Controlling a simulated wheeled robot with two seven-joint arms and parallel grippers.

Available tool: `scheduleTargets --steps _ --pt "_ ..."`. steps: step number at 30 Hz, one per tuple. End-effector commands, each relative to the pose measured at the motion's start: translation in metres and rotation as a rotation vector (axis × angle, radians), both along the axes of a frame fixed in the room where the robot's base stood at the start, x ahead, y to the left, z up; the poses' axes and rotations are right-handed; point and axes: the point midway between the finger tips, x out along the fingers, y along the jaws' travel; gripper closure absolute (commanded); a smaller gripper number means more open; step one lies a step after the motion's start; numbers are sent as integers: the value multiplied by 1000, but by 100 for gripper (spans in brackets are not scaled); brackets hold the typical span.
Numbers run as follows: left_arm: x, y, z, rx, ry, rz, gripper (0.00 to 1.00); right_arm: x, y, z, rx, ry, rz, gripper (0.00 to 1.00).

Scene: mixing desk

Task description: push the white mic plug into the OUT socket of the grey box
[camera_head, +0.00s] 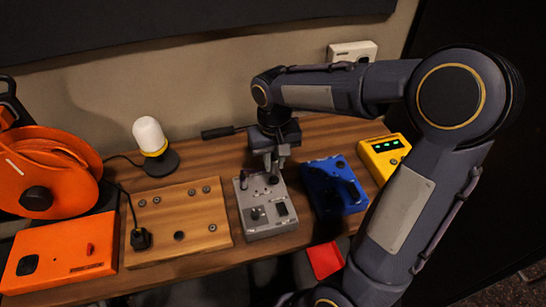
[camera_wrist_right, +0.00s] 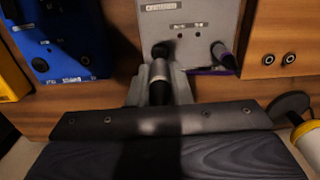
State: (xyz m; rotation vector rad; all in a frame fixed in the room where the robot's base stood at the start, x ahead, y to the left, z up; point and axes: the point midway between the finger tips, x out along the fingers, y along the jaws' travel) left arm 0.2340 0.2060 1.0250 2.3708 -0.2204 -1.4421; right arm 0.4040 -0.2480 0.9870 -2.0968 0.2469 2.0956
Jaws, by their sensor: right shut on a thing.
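The grey box (camera_head: 265,218) stands at the middle of the desk; its far part also shows in the right wrist view (camera_wrist_right: 205,22). My right gripper (camera_head: 272,165) is over the box's far edge, shut on a plug (camera_wrist_right: 158,76) with a pale band and dark ends. The plug's dark front end meets or overlaps the box near its edge in the wrist view. I cannot tell whether it is inside a socket, and I cannot read the OUT label. A dark plug with a purple part (camera_wrist_right: 222,55) stands beside it on the same box. My left gripper is not in view.
A blue box (camera_head: 335,185) and a yellow box (camera_head: 383,155) stand right of the grey box. A wooden board (camera_head: 178,220), a white-topped lamp (camera_head: 152,140), an orange reel (camera_head: 45,170) and an orange box (camera_head: 60,255) stand left. A white wall socket (camera_head: 352,52) is behind.

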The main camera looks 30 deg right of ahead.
Motion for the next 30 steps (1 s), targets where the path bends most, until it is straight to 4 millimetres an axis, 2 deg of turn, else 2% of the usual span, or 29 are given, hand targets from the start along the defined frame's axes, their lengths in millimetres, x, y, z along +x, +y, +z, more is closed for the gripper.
scheduleTargets --steps 3,16,30 --pt "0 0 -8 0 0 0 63 0 0 -10 -1 1 0 100" --pt "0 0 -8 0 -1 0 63 0 0 -11 -1 1 0 100" --pt "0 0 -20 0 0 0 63 -1 0 -27 -1 0 -1 100"
